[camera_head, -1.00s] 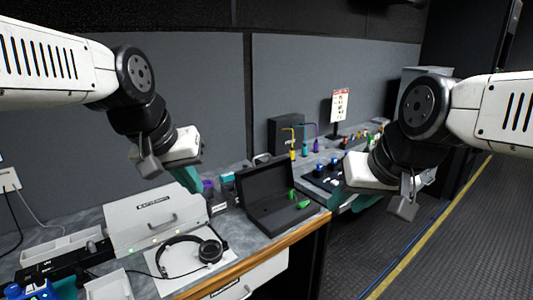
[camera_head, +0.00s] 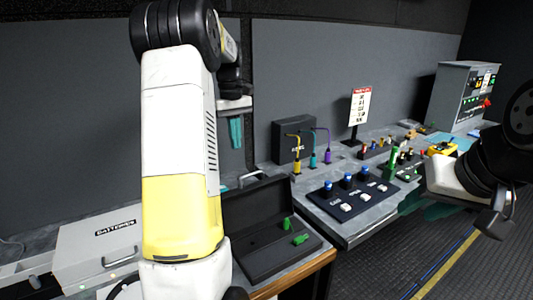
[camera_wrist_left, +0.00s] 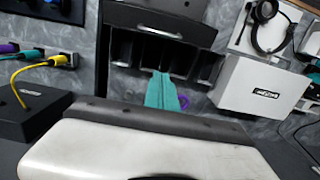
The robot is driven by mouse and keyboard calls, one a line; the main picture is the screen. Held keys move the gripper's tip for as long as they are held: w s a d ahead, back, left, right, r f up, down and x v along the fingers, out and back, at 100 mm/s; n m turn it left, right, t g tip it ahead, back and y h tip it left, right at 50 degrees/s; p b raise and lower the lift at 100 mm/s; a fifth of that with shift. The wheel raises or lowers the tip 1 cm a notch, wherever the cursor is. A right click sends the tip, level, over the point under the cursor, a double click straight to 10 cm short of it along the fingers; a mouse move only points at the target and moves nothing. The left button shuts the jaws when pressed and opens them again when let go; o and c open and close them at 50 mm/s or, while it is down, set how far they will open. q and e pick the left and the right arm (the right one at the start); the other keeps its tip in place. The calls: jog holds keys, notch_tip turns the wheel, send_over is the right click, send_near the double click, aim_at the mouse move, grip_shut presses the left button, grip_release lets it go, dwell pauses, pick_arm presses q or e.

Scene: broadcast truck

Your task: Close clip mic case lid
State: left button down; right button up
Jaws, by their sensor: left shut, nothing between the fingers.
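The black clip mic case (camera_head: 262,262) stands open on the counter, its lid (camera_head: 252,210) raised at the back. Two green clips (camera_head: 299,239) are inside; my left arm hides the case's left side. My left gripper (camera_head: 236,132) is beyond and above the raised lid, teal fingers pointing down, shut and empty. In the left wrist view its fingertips (camera_wrist_left: 165,92) are together, apart from a black part with a handle (camera_wrist_left: 150,25), which looks like the lid's back. My right gripper (camera_head: 437,208) is at the right, away from the case; its jaw opening is unclear.
A grey batteries box (camera_head: 105,245) is left of the case. A black box (camera_head: 293,140) and coloured cabled plugs (camera_head: 313,160) stand behind. A dark panel with blue-topped items (camera_head: 347,195) lies to the right. A sign (camera_head: 360,105) stands further back.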

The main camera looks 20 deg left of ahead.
pick_arm(q)
notch_tip(320, 180, down, 10)
jog(key=s+d+r, duration=0.2)
jog(key=s+d, duration=0.1)
jog(key=shift+s+d+r, duration=0.15)
jog(key=shift+d, duration=0.1)
dwell(0.3)
